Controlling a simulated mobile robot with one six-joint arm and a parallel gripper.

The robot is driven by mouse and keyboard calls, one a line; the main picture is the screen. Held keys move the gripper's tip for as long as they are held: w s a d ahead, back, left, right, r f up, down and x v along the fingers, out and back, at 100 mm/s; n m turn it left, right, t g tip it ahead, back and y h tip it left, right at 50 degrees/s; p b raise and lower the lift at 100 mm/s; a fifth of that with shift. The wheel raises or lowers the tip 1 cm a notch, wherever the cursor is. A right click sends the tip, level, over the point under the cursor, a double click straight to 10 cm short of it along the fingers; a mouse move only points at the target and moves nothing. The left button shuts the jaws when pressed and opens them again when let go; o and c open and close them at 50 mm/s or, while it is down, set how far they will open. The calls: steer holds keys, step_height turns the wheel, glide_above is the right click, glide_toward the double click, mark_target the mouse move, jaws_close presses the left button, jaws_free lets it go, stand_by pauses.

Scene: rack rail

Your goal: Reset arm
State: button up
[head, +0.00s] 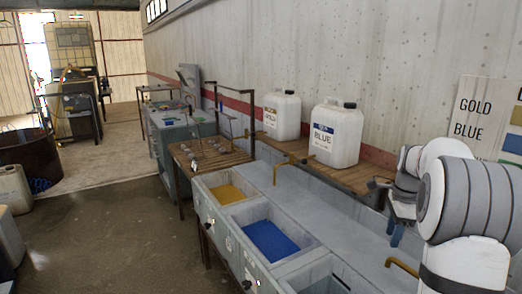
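My arm stands at the right edge of the head view, white and grey, folded close beside the wall. My gripper (395,230) hangs at the arm's left side above the grey sink counter, with small blue fingertips pointing down. It is small and partly hidden by the arm, so I cannot tell whether it is open or shut. No held object shows. A dark rack rail (218,88) stands over a wooden slatted table (230,160), with several small metal parts hanging from it or lying near it.
The sink counter (335,235) has a yellow-filled basin (227,194) and a blue-filled basin (270,240). Two white jugs, one labelled BLUE (336,135), stand on a wooden shelf (350,177) behind it. A dark drum (28,160) stands left. The floor between is clear.

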steer(key=s+a+r+n+t, duration=0.1)
steer(key=s+a+r+n, duration=0.3)
steer(key=s+a+n, duration=0.45)
steer(key=s+a+f+n+t, duration=0.1)
steer(key=s+a+f+n, duration=0.1)
steer(key=s+a+n, duration=0.4)
steer(key=s+a+f+n+t, duration=0.1)
steer(key=s+a+f+n, duration=0.1)
steer(key=s+a+n, duration=0.4)
steer(key=s, duration=0.4)
steer(key=shift+s+a+f+h, duration=0.25)
steer(key=shift+s+a+h, duration=0.15)
steer(key=shift+n, duration=0.25)
